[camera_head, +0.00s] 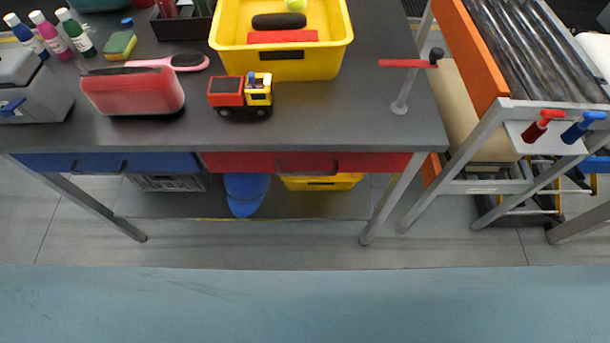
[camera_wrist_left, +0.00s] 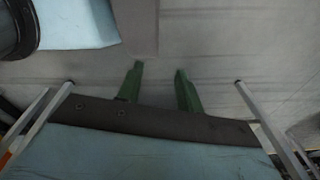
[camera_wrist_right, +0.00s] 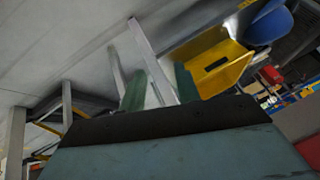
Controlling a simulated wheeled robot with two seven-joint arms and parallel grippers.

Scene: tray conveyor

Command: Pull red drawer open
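The red drawer (camera_head: 240,162) is a long flat front under the right half of the dark table's front edge. It looks closed, level with the blue drawer beside it. Its dark handle (camera_head: 307,168) is at the middle of the front. Neither gripper shows in the head view. In the left wrist view my left gripper (camera_wrist_left: 158,82) has its two green fingers apart, with only grey floor between them. In the right wrist view my right gripper (camera_wrist_right: 160,85) also has its fingers apart; a table leg shows behind them. I cannot make out the drawer in either wrist view.
The blue drawer (camera_head: 50,162) is to the left. A yellow tray (camera_head: 230,53), a toy truck (camera_head: 226,92) and a red case (camera_head: 135,92) stand on the table. A roller conveyor (camera_head: 530,50) is at the right. Floor in front of the table is clear.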

